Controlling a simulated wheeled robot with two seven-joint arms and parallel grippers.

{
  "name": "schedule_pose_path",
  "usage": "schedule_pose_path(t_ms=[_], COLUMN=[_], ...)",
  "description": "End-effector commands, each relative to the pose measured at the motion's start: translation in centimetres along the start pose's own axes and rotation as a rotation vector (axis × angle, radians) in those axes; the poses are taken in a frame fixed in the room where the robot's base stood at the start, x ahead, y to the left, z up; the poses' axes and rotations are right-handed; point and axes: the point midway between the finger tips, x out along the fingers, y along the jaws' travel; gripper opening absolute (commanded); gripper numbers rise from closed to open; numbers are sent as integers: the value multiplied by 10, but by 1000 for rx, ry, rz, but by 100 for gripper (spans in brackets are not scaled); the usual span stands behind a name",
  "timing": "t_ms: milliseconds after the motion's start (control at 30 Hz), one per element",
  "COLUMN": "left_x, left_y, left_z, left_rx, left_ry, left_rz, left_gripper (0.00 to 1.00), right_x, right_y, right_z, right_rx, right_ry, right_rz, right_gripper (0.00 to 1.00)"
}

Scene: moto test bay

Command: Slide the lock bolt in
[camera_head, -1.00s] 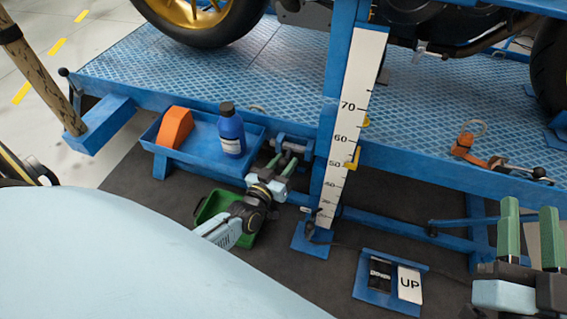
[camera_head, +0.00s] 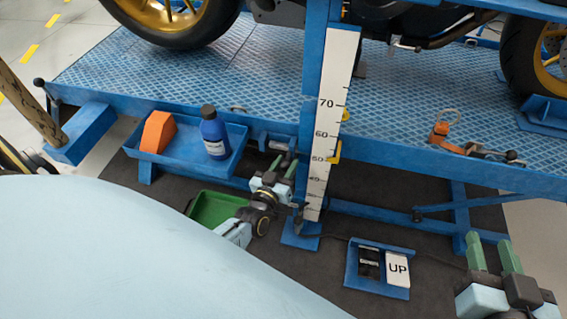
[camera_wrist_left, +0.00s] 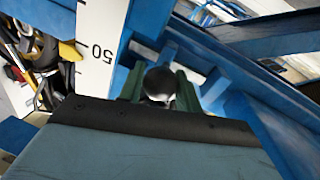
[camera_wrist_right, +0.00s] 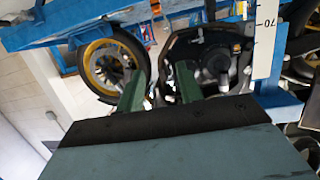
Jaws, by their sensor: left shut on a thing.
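The lock bolt's dark round knob (camera_wrist_left: 160,82) shows in the left wrist view between the two green fingers, with a pale piece just below it. In the head view, the bolt's blue bracket (camera_head: 265,137) is on the lift's front edge, between the blue tray and the white scale post. My left gripper (camera_head: 282,163) is shut on the knob there, and its fingers partly hide the bolt. How deep the bolt sits cannot be seen. My right gripper (camera_head: 492,255) is open and empty at the lower right; its fingers also show apart in the right wrist view (camera_wrist_right: 160,88).
The scale post (camera_head: 330,115) stands close right of my left gripper. The blue tray (camera_head: 190,165) holds an orange wedge (camera_head: 157,132) and a blue bottle (camera_head: 214,135). A green bin (camera_head: 215,208) is below. A pedal box marked UP (camera_head: 380,270) lies on the floor mat.

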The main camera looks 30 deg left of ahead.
Motion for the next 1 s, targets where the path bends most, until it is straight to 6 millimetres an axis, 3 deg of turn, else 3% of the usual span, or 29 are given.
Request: schedule_pose_path(t_ms=[33,167,533,767,1000], left_x=[0,0,-3,-25,-58], left_y=[7,6,4,4,4], left_z=[1,1,0,0,-1], left_rx=[-3,-3,-1,-1,-1], left_ry=[-2,-2,-2,-4,-4], left_rz=[10,10,6,6,6], left_gripper=[38,54,54,54,54], right_x=[0,0,0,-9,-31], right_y=[0,0,0,8,16], right_z=[0,0,1,32,73], right_rx=[0,0,0,-1,2], right_ry=[0,1,-11,-206,-473], right_rz=[0,0,0,19,41], right_gripper=[36,36,36,36,36])
